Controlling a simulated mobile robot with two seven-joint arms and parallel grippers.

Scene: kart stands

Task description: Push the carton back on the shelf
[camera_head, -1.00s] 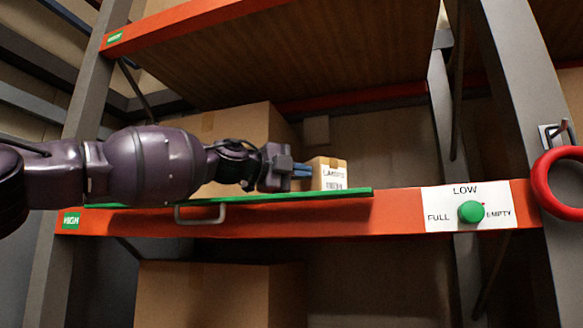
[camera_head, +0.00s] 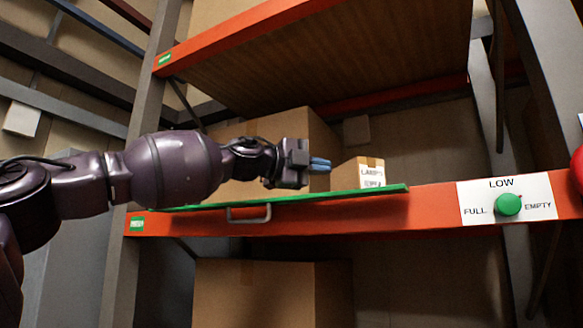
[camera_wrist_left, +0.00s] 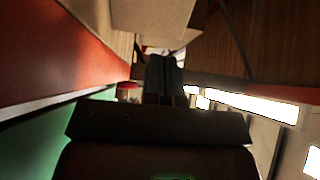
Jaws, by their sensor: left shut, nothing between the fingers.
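A small tan carton (camera_head: 371,174) with a printed label on its front stands on the orange-edged shelf (camera_head: 300,222), behind the green lip along the shelf front. My left gripper (camera_head: 322,164) is shut and empty. Its blue fingertips are just left of the carton, near its upper left side; I cannot tell whether they touch it. In the left wrist view the dark shut fingers (camera_wrist_left: 165,78) point up the picture, toward a tan box surface that I cannot identify for sure. My right gripper is not in view.
A large carton (camera_head: 322,145) stands behind my left wrist on the same shelf. A sign (camera_head: 537,200) with a green knob (camera_head: 508,204) is at the right. An upper shelf (camera_head: 240,35) hangs above.

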